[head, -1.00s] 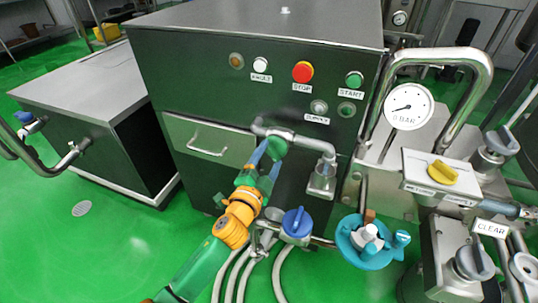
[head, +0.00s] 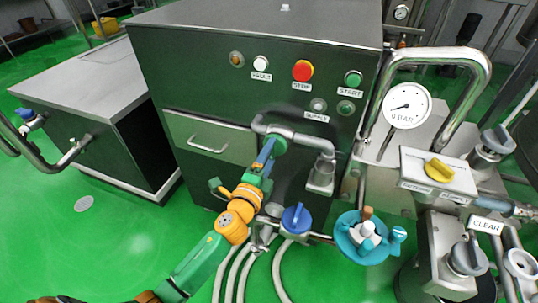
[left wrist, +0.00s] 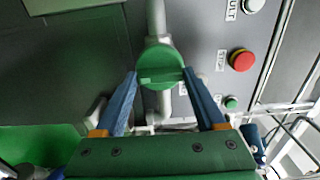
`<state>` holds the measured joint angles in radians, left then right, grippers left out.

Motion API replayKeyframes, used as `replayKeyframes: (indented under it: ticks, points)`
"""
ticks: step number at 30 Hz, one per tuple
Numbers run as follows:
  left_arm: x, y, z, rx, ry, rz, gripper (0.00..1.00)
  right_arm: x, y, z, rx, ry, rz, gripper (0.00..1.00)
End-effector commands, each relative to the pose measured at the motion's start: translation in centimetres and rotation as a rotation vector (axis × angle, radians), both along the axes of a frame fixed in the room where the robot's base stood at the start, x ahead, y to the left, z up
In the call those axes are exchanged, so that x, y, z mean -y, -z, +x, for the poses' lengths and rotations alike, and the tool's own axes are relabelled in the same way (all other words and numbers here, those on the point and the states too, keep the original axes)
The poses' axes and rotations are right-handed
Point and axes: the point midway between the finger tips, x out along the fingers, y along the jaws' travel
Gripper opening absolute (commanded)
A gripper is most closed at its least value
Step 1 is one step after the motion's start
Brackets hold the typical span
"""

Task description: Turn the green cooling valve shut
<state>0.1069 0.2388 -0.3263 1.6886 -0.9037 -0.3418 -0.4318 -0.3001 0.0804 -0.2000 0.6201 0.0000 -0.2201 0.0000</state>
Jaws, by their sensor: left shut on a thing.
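The green cooling valve (head: 278,144) sits on a grey pipe at the front of the dark machine cabinet. In the left wrist view its round green knob (left wrist: 158,58) has a raised bar across it. My left gripper (head: 268,149) reaches up to it from the lower left. Its blue fingers (left wrist: 160,76) stand on either side of the knob's bar and are shut on it. The fingers hide part of the knob in the head view. My right gripper is not in view.
A blue-handled valve (head: 296,219) sits close to the right of my left forearm, above grey hoses (head: 240,268). A pressure gauge (head: 407,105), a yellow knob (head: 440,169) and a teal round fitting (head: 361,240) stand further right. Red stop button (head: 303,71) is above.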

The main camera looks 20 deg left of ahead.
Motion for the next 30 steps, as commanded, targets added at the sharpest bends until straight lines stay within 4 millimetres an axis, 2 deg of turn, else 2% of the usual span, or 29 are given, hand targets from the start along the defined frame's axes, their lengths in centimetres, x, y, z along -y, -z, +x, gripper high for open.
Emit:
replayKeyframes:
  ticks: [13, 14, 16, 24, 26, 30]
  points:
    - [0.0, 0.1, 0.0, -0.001, 0.0, 0.014, 0.17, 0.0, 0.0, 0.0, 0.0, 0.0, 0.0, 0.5]
    - [0.0, 0.1, 0.0, -0.001, 0.0, 0.014, 0.8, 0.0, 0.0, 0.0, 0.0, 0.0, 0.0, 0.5]
    - [0.0, 0.1, 0.0, -0.001, 0.0, 0.013, 0.99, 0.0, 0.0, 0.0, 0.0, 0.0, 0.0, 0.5]
    - [0.0, 0.1, -0.3, -0.001, 0.0, 0.011, 1.0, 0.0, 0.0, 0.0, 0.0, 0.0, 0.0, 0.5]
    - [0.0, 0.1, -1.1, -0.002, 0.0, 0.011, 1.0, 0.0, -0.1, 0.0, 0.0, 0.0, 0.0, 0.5]
    - [-0.1, 0.2, -3.9, -0.004, 0.002, 0.01, 1.0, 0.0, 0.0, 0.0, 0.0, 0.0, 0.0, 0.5]
